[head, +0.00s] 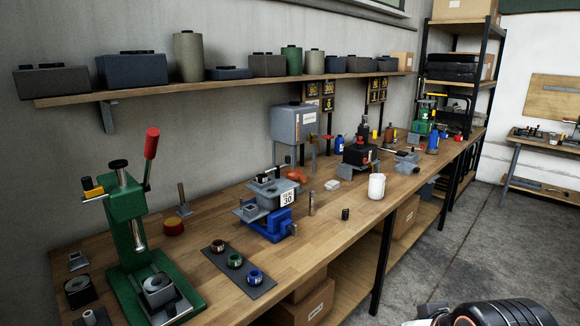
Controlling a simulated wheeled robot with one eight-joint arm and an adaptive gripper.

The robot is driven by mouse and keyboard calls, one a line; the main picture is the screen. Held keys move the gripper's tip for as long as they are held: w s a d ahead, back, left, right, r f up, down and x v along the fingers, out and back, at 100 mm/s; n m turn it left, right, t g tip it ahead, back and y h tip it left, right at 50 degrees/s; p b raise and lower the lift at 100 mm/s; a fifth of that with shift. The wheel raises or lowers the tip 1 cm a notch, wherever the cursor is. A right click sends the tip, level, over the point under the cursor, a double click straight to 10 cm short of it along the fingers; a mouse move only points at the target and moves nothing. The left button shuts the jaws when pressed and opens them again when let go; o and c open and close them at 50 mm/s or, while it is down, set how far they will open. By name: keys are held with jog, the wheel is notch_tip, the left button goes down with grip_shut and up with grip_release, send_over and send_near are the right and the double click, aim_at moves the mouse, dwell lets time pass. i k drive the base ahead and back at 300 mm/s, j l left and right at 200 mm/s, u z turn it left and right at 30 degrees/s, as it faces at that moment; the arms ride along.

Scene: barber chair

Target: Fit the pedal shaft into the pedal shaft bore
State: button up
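I cannot tell for certain which part is the pedal shaft. A slim upright metal pin (311,202) stands on the bench, right of a blue and grey fixture (278,215) marked 30. A short dark cylinder (345,214) stands further right. A thin grey post (183,196) stands at the back left, behind a red round part (173,226). No pedal shaft bore can be picked out at this size. Part of my arm, black with an orange ring, shows at the bottom right edge. My gripper's fingers are not in view.
A green press (127,225) with a red-knobbed lever stands at the front left of the wooden bench (330,245). A dark mat (218,255) holds three coloured rings. A white cup (376,187) stands near the edge. Floor (440,255) right of the bench is clear.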

aim_at(267, 193)
jog(key=i+j, duration=0.25)
jog(key=i, duration=0.2)
jog(key=i+j, duration=0.3)
jog(key=i, duration=0.15)
